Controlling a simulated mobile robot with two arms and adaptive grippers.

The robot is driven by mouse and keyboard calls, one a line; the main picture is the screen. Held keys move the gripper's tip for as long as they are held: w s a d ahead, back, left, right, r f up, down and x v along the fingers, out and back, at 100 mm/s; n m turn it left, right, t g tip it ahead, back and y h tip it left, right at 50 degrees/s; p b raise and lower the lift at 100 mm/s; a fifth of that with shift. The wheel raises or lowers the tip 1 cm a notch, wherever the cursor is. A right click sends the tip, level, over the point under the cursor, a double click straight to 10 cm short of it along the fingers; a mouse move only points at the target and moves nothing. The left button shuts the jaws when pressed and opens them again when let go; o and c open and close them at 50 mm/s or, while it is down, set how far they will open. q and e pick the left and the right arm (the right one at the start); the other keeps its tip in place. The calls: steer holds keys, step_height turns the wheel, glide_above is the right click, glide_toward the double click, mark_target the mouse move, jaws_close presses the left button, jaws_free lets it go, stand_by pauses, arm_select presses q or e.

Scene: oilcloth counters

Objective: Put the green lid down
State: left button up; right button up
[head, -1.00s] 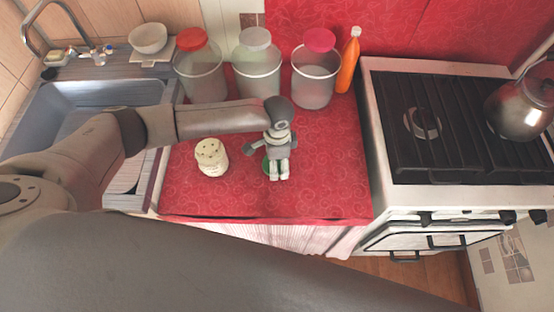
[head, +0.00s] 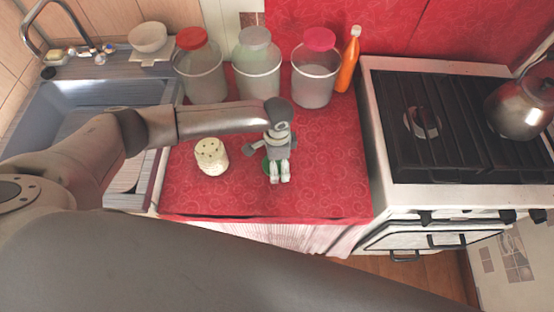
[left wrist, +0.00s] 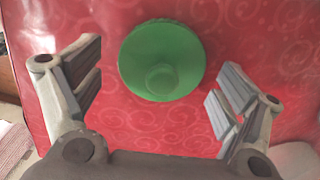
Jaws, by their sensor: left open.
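The green lid (left wrist: 160,45) lies on the red patterned counter, its round knob facing up, in the left wrist view. In the head view a green edge of it (head: 266,163) shows beside my left gripper (head: 279,178), which hides most of it. In the left wrist view my left gripper (left wrist: 157,92) is open, with one finger on either side of the lid's near part. I see a gap between the lid and both fingers. My right gripper is not in view.
A cream jar (head: 211,157) with dark spots stands left of the gripper. The stove (head: 383,190) is right, the sink (head: 60,95) left.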

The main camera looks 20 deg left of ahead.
arm_select(q)
step_height(320, 180, up, 12)
steer(key=b, duration=0.1)
stand_by(0.8)
